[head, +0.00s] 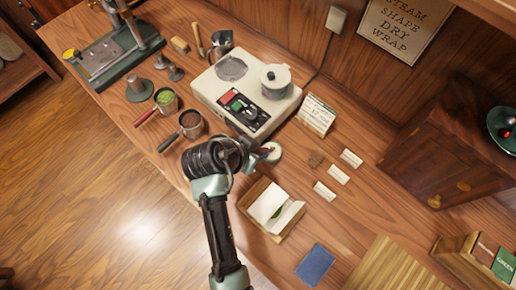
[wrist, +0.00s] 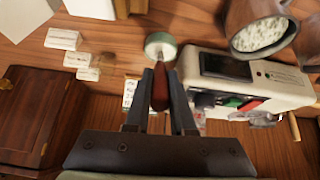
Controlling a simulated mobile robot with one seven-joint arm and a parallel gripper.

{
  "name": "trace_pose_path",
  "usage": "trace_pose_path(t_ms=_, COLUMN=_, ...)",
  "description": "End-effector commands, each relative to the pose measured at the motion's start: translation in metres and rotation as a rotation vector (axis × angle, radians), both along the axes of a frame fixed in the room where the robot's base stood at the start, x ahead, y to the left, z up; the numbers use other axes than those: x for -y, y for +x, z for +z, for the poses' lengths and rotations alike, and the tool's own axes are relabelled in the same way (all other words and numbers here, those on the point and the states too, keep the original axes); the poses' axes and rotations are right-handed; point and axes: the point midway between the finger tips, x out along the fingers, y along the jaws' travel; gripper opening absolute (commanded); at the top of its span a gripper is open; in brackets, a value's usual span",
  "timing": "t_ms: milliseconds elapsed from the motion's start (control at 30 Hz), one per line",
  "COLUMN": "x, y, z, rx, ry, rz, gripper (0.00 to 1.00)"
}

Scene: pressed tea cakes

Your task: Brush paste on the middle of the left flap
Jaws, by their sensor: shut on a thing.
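My gripper (wrist: 162,76) is shut on a brush with a reddish-brown handle (wrist: 160,92). The brush points at a small round pot with a pale top and green side (wrist: 160,44); whether its tip touches the pot is hidden. In the head view my gripper (head: 257,155) is right beside this pot (head: 273,152), behind the open box. The box (head: 293,225) holds white paper with raised flaps, the left one (head: 264,204) among them. A bit of green shows between the flaps.
A cream steamer (head: 215,92) with a metal pot stands behind my gripper. Pans with green and brown contents (head: 190,122) are to its left. A blue pad (head: 314,265) is in front.

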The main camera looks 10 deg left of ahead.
Motion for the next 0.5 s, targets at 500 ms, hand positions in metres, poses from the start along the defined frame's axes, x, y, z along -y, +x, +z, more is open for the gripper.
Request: trace_pose_path(t_ms=500, x=0.0, y=-0.002, z=0.019, rx=-0.008, ry=0.0, rz=-0.001, gripper=0.0)
